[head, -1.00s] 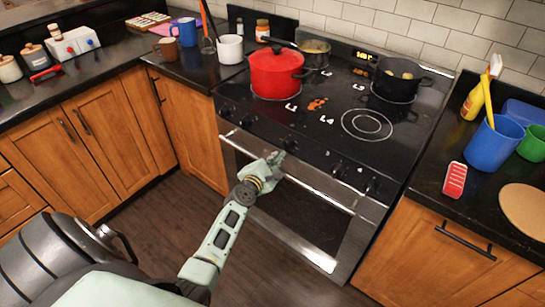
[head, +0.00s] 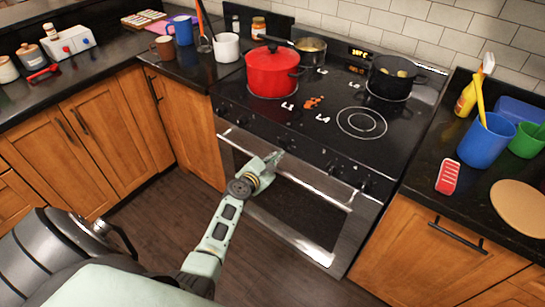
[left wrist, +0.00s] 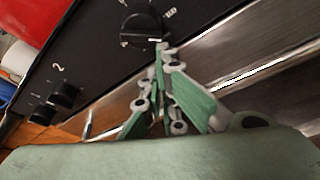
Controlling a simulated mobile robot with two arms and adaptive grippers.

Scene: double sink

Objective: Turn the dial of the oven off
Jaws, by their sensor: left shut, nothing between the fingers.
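The oven (head: 298,205) has a black front panel with several black knobs and a steel door handle below. A large round dial (left wrist: 140,28) on the panel shows at the top of the left wrist view, with white marks beside it. My left gripper (head: 278,155) is shut and empty just in front of the panel, near the middle dial (head: 286,141). In the left wrist view its fingertips (left wrist: 163,46) lie at the dial's lower right edge; I cannot tell whether they touch it. My right gripper is out of view.
A red pot (head: 270,75), a pan (head: 311,50) and a black pot (head: 391,82) stand on the stove. Smaller knobs (left wrist: 55,103) sit left of the dial. The steel handle (head: 305,180) runs just below my gripper. The floor in front is clear.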

